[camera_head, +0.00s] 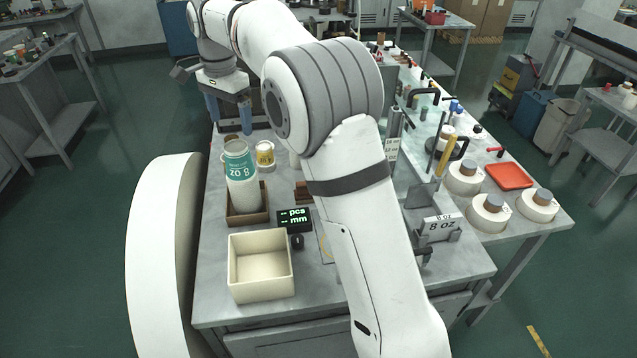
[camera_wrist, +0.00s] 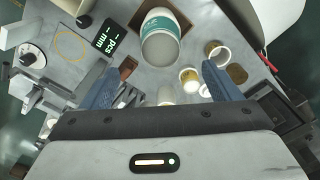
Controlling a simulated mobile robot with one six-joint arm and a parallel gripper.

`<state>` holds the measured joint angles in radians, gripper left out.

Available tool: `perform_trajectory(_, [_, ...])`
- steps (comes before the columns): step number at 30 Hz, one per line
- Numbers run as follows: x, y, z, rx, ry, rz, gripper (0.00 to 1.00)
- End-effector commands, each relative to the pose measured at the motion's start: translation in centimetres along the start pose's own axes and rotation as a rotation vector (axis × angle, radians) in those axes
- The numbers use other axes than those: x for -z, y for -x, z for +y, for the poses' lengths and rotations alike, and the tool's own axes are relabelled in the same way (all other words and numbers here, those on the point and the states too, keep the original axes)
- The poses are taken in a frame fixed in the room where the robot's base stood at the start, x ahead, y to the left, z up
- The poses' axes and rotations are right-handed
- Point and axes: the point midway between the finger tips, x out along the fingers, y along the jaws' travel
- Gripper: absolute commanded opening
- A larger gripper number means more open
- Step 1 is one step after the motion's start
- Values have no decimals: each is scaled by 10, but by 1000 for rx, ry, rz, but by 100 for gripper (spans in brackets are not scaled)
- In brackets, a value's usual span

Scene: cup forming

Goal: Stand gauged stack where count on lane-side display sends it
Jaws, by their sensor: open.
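My gripper (camera_head: 229,112) is open and empty, with blue fingers, behind and above the stack. In the wrist view my gripper (camera_wrist: 160,87) has the stack ahead of its fingertips, not between them.
An open cream box (camera_head: 260,285) stands at the front left. A small yellow-labelled cup (camera_head: 265,154) stands behind the stack. My arm hides the middle of the table.

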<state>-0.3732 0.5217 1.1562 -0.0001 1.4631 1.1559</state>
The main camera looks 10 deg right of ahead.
Motion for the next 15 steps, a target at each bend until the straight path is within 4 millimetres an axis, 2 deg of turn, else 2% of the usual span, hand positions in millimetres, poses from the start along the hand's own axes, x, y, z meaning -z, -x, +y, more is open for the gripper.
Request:
perform_trajectory(2, [2, 5, 8, 6, 11, 3, 84])
perform_trajectory(5, [5, 15, 32, 24, 56, 13, 84])
perform_trajectory(10, [7, 33, 105, 69, 196, 51, 84])
perform_trajectory(15, [-2, 35, 185, 107, 352, 106, 84])
